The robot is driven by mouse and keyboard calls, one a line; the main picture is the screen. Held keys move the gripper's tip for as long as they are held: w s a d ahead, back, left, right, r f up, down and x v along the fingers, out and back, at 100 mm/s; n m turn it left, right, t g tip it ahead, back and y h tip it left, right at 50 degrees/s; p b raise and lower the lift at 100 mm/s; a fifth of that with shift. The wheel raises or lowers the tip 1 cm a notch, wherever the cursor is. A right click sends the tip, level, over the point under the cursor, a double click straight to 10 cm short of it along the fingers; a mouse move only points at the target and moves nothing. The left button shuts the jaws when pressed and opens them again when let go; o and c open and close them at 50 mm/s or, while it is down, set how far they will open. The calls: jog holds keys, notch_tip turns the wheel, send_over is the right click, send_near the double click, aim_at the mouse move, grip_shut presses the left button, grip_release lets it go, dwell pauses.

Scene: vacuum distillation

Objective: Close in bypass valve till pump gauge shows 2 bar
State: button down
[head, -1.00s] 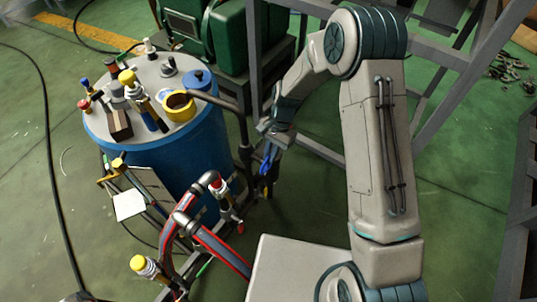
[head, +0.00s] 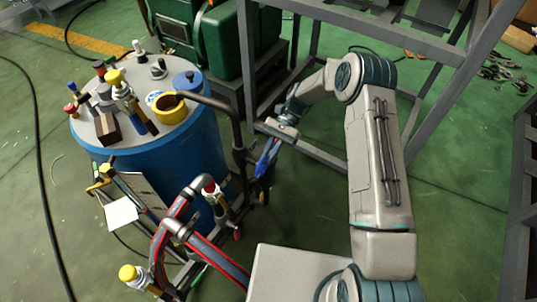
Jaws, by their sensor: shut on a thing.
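My gripper (head: 272,148), at the end of my arm, points down and left just right of the blue drum. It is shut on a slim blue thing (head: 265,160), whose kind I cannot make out. Front left of it, a red-topped fitting (head: 209,190) stands on the pipework. A yellow-topped fitting (head: 128,273) stands lower left, apart from my gripper. I cannot tell which fitting is the bypass valve. No readable pump gauge face shows.
The blue drum (head: 170,165) carries several fittings and a yellow ring (head: 166,112). A dark upright frame (head: 240,150) stands between the drum and my gripper. Green machinery (head: 228,40) and grey steel framing (head: 246,60) stand behind. Green floor is open right of my gripper.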

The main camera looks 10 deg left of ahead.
dwell(0.4)
jog(key=c, duration=1.5)
grip_release()
jog(key=shift+w, duration=0.15)
jog(key=b+v, duration=0.1)
jog(key=v, duration=1.2)
jog(key=shift+w+d+r+b, duration=0.1)
jog(key=shift+w+d+b, duration=0.15)
jog(key=shift+b, duration=0.1)
